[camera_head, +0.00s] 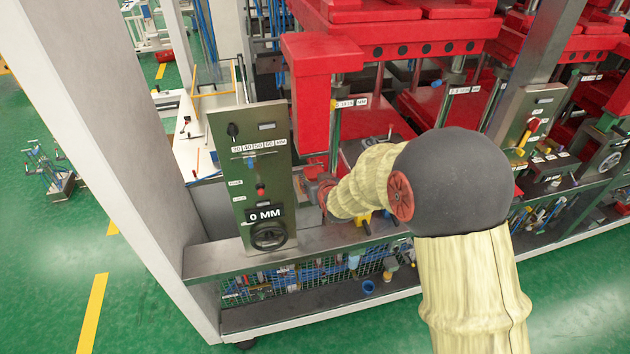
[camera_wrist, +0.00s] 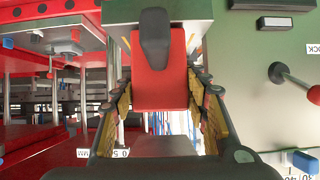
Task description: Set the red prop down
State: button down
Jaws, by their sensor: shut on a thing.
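The red prop (camera_wrist: 160,88), a red block with a dark grey piece at its upper end in the picture, lies between the two yellow-padded fingers of my gripper (camera_wrist: 160,80) in the wrist view. My gripper is shut on it. In the head view my gripper (camera_head: 322,190) is just right of the green control panel (camera_head: 250,175), in front of the red press. My own arm covers much of that area. A small red part shows just above my gripper there, but I cannot tell whether it is the prop. The prop's contact with any surface is hidden.
The panel carries a "0 MM" display (camera_head: 265,213) and a black handwheel (camera_head: 269,235). A large red block (camera_head: 322,95) of the press overhangs my gripper. A grey ledge (camera_head: 215,261) runs below, above a mesh basket (camera_head: 285,285). A white post (camera_head: 120,150) stands left.

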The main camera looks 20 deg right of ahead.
jog(key=shift+r, duration=0.15)
jog(key=c, duration=1.4)
grip_release()
jog(key=o, duration=0.5)
jog(key=shift+s+f, duration=0.1)
jog(key=shift+f, duration=0.15)
jog(key=shift+s+r, duration=0.25)
jog(key=v, duration=1.1)
jog(key=shift+r, duration=0.15)
jog(key=shift+s, duration=0.15)
